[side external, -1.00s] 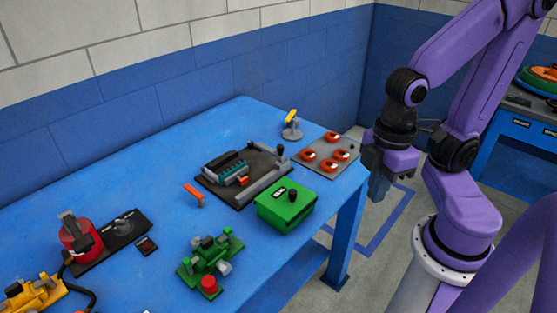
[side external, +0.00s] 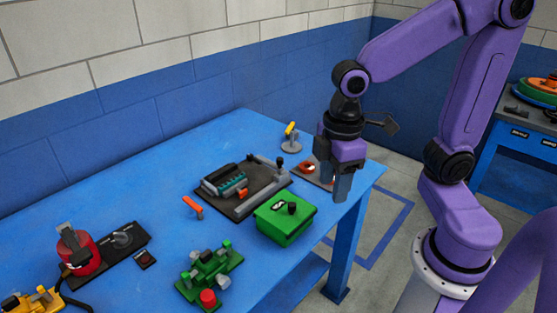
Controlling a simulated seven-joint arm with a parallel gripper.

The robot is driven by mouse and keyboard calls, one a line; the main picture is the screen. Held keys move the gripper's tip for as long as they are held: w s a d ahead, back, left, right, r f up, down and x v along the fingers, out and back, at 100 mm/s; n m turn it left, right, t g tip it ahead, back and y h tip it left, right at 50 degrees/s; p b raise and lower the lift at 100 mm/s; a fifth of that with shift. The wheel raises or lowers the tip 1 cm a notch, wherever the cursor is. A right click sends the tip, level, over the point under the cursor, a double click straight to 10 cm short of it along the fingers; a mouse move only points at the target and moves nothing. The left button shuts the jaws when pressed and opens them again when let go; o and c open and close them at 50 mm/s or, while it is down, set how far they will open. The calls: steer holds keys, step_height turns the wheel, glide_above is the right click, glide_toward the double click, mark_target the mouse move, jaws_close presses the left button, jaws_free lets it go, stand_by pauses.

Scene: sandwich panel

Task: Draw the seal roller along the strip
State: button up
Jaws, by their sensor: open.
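My gripper (side external: 342,188) is open and points down near the table's right end, right of the green box, with nothing seen between its fingers. A dark fixture plate (side external: 247,207) with grey rails lies mid-table and bears a ribbed teal strip (side external: 233,184). A small orange piece (side external: 242,193) sits beside the strip. An orange-handled tool (side external: 192,207) lies on the table left of the plate, apart from my gripper. I cannot tell for sure which piece is the seal roller.
A green box (side external: 285,222) with a black knob stands in front of the plate. A yellow-topped stand (side external: 291,138) is behind it. A grey panel with red discs (side external: 309,167) is partly hidden by my gripper. A green clamp device (side external: 208,272) and red canister (side external: 76,251) stand at left.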

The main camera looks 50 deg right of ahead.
steer(key=w+d+r+m, duration=0.1)
steer(key=w, duration=1)
steer(key=m, duration=0.2)
glide_above(279, 159)
steer(key=f, duration=0.2)
step_height(279, 159, down, 17)
steer(key=shift+d+r, duration=0.15)
jaws_close()
